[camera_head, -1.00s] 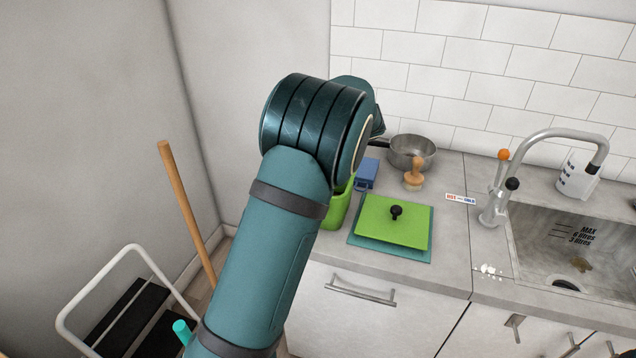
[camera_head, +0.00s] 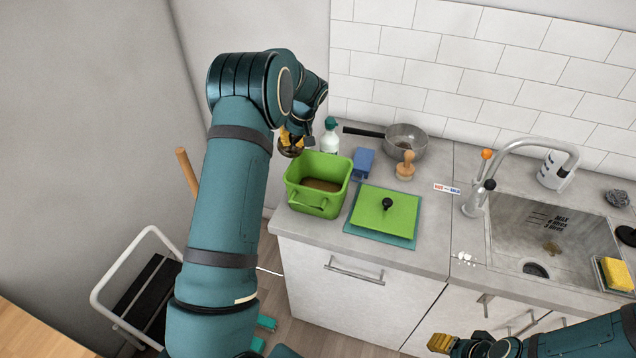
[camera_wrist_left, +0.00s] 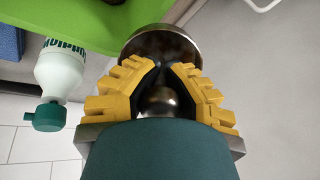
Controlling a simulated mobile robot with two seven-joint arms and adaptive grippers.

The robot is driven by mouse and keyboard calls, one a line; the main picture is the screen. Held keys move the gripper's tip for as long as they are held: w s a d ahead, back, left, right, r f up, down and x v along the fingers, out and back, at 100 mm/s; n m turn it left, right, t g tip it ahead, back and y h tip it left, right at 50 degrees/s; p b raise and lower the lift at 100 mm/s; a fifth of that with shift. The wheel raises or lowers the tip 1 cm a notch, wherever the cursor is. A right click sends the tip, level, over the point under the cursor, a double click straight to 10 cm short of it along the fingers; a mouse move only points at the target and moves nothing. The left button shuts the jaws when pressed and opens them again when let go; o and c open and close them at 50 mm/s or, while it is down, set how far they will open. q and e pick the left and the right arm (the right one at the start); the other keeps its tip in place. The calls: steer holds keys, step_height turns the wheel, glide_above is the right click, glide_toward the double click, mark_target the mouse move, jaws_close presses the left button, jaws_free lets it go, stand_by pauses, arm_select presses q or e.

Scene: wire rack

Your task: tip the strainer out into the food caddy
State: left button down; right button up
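The food caddy (camera_head: 303,203) is a green open bin with brown matter inside, on the left end of the counter. My left gripper (camera_head: 291,141) is behind and left of the caddy, near its back-left corner. In the left wrist view its yellow fingers (camera_wrist_left: 160,72) are closed around a small round metal piece, which looks like the strainer (camera_wrist_left: 160,36). The strainer's dark, bowl-like side shows beyond the fingertips; I cannot tell its contents. The caddy's green edge (camera_wrist_left: 85,20) shows beside it. My right gripper (camera_head: 443,342) is at the bottom right, its fingers too unclear to judge.
A green lid (camera_head: 385,217) with a black knob lies on a teal mat.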

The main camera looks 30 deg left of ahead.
arm_select(q)
steer(key=shift+d+f, duration=0.15)
steer(key=shift+d, duration=0.15)
steer(key=r+h, duration=0.3)
steer(key=r, duration=0.1)
steer(key=shift+a, duration=0.25)
steer(key=shift+d+r+h, duration=0.2)
steer(key=shift+r+h, duration=0.3)
steer(key=shift+r, duration=0.05)
